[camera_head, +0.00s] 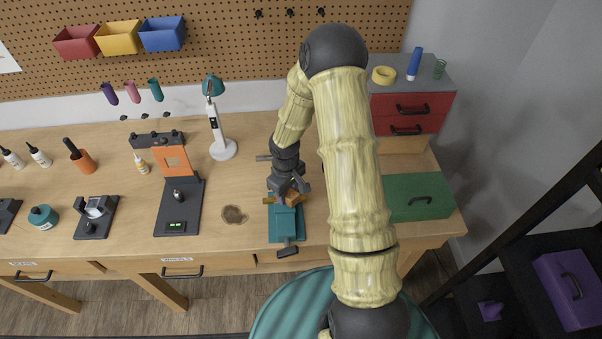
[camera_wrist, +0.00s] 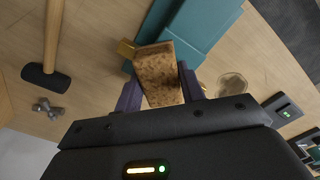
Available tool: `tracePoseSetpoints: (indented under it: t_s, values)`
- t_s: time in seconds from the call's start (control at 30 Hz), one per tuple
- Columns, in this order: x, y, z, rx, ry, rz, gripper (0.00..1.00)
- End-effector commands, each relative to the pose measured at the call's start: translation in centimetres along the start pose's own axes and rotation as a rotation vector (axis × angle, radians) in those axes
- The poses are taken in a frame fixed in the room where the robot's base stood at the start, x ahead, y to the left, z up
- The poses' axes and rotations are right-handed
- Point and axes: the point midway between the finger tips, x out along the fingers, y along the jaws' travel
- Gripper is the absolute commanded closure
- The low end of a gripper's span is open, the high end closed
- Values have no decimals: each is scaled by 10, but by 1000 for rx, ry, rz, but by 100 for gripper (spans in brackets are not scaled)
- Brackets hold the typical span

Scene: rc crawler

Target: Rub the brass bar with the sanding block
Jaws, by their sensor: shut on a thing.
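My gripper (camera_head: 289,186) is shut on a brown, cork-like sanding block (camera_wrist: 158,76). In the wrist view, my gripper's fingers (camera_wrist: 160,92) flank the block on both sides. The block also shows in the head view (camera_head: 294,198), low over the teal vise (camera_head: 287,226). The brass bar (camera_wrist: 125,48) shows only as a short end sticking out beside the vise in the wrist view; the block and vise hide the rest. The block appears to be over or against the bar, but I cannot tell whether they touch.
A hammer (camera_wrist: 44,76) and small metal pieces (camera_wrist: 47,108) lie beside the vise in the wrist view. A green box (camera_head: 418,197) is at the bench's right. A black-and-orange device (camera_head: 179,205) and a white lamp (camera_head: 222,149) stand to the left.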

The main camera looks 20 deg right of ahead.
Motion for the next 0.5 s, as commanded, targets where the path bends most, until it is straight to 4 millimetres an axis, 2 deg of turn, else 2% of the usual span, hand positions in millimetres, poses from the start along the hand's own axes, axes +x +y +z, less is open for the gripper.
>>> tracePoseSetpoints:
  t_s: [0.37, 0.5]
  values:
    - [0, 21, 14, -15, 0, -1, 82]
    - [-30, 20, 12, -18, 3, 2, 82]
